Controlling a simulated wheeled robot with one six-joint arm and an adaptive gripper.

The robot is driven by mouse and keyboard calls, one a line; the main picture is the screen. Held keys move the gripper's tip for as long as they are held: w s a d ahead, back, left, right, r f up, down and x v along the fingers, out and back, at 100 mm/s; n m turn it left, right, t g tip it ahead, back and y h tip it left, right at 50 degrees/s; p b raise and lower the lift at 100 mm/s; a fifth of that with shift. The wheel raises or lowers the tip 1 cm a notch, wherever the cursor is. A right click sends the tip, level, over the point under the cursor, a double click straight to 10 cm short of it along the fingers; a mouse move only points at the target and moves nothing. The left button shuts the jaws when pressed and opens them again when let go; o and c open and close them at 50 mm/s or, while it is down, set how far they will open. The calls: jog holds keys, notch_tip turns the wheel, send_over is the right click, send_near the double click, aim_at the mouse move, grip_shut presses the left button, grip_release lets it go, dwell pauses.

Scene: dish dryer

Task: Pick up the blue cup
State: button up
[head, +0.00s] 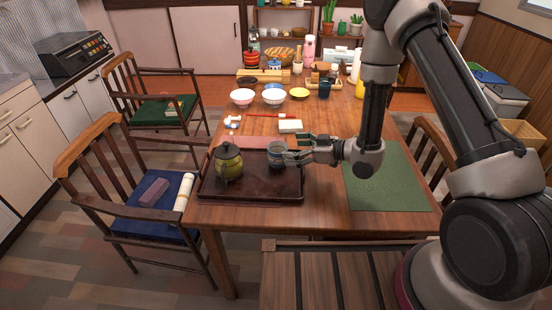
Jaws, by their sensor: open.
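A blue-grey cup (275,155) stands upright on the brown tray (240,192), to the right of the olive-green teapot (228,163). My gripper (291,148) reaches in from the right, its fingers pointing left at the cup. The fingers are open, and their tips are at the right side of the cup, partly overlapping it in the picture. Whether they touch it cannot be told. A second, dark blue cup (324,89) stands farther back on the table.
A green mat (388,176) lies to the right of the tray. Behind it are a pale block (290,126), bowls (242,97), a yellow dish (299,93) and a pink bottle (309,50). Chairs flank the table (335,205).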

aim_at(271, 148)
jog(key=x, duration=0.6)
jog(key=shift+a, duration=0.25)
jog(key=c, duration=1.3)
